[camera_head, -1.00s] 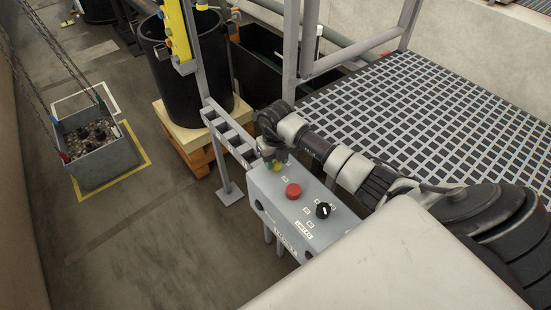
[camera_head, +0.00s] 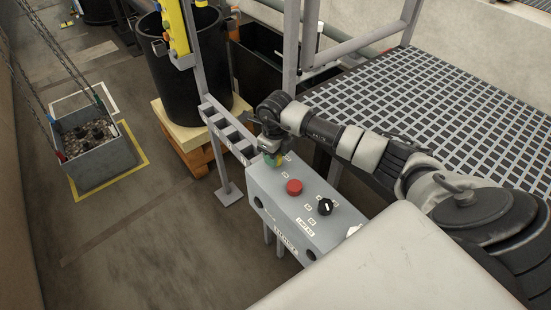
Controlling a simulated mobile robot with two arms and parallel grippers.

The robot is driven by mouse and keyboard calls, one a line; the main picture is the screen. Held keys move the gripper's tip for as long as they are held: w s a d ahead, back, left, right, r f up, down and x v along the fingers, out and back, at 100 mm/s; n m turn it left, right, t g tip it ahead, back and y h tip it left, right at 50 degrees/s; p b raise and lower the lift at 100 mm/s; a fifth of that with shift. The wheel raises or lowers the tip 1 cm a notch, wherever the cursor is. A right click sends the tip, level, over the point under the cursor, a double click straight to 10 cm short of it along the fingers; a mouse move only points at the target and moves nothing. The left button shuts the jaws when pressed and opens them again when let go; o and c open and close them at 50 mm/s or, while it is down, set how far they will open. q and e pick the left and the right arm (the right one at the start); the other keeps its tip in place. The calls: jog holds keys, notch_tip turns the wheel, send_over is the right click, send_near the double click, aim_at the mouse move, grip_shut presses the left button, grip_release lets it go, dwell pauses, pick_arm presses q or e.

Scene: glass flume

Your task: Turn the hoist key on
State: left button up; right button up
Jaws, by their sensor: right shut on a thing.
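The grey control box (camera_head: 290,222) sits below the railing near the middle of the head view. My right gripper (camera_head: 271,152) points down at the far end of its top face and is shut on the hoist key, which the fingers mostly hide. A small green and yellow part (camera_head: 274,160) shows at the fingertips; the key's angle cannot be told. A red push button (camera_head: 294,187) and a black knob with a white mark (camera_head: 325,206) stand nearer on the same face. My left gripper is not in view.
A grey railing (camera_head: 223,128) runs behind the box. A metal grating (camera_head: 430,100) lies to the right under my right arm. A black drum (camera_head: 185,65) stands on a pallet behind. A skip of gravel (camera_head: 100,165) hangs on chains at the left, over a yellow-marked square.

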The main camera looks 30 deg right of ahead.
jog(key=n+b, duration=0.3)
jog(key=shift+f+n, duration=0.15)
jog(key=shift+n, duration=0.25)
jog(key=n+b, duration=0.3)
jog(key=shift+n, duration=0.3)
jog(key=n+b, duration=0.2)
jog(key=n, duration=0.1)
jog(key=shift+r+n+b, duration=0.2)
jog(key=shift+n+b, duration=0.55)
jog(key=shift+n, duration=0.35)
jog(key=o, duration=0.9)
notch_tip(320, 180, up, 11)
jog(key=shift+b, duration=0.45)
